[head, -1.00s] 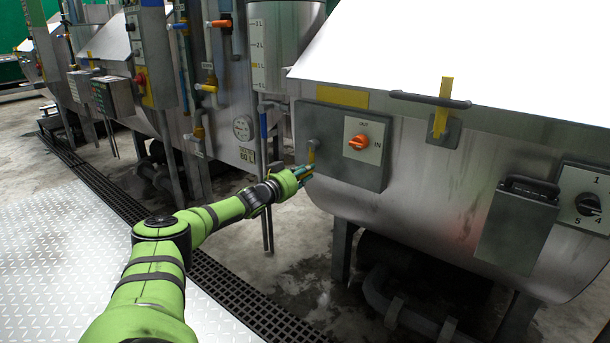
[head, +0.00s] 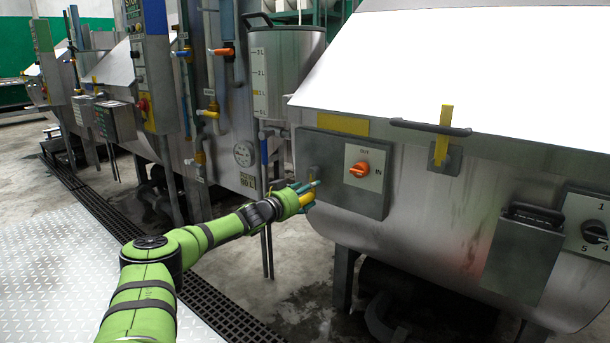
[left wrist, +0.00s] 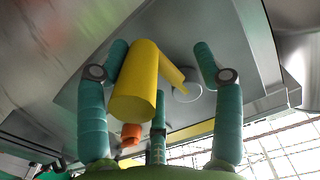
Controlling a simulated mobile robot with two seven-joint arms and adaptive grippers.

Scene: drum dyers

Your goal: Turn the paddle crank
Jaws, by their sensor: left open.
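The paddle crank is on the grey control panel (head: 341,199) on the front of the large steel drum machine. Its grey hub (head: 313,172) shows in the head view. Its yellow handle (left wrist: 138,82) is a thick cylinder in the left wrist view, with a yellow arm leading to a round hub. My left gripper (head: 311,192) is at the panel's lower left. Its teal fingers (left wrist: 160,60) are open and spread around the yellow handle; whether they touch it I cannot tell. A yellow part shows between the fingers in the head view. My right gripper is not in view.
An orange OUT/IN knob (head: 359,169) is to the right of the crank on the same panel. A black handle bar (head: 430,127) and a grey box (head: 521,252) are farther right. A steel tank (head: 287,75) and valve pipes stand to the left.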

